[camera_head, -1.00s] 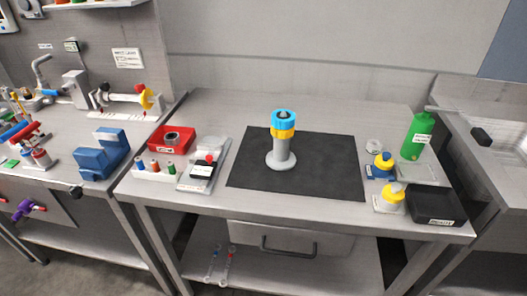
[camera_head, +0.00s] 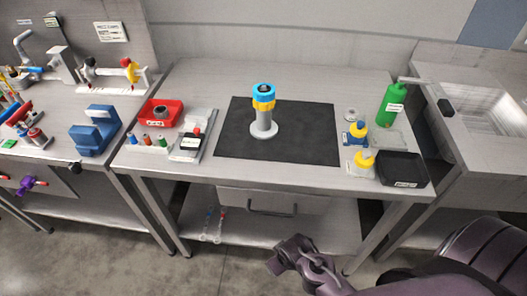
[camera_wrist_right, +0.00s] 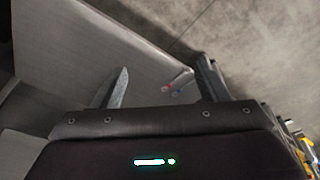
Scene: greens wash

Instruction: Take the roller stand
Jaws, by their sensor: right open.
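On the black mat (camera_head: 235,152) stands an upright grey post on a round base with a yellow and blue top (camera_head: 264,112). A blue block-like stand with raised ends (camera_head: 95,130) sits on the left bench. I cannot tell for sure which of these is the roller stand. My right gripper (camera_head: 283,257) is in front of and below the middle table's front edge, apart from both. In the right wrist view its two fingers (camera_wrist_right: 162,84) are spread with nothing between them. My left gripper is not in view.
A drawer (camera_head: 270,199) hangs below. Two thin tools (camera_head: 214,224) lie on the lower shelf. A sink (camera_head: 490,108) is at right.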

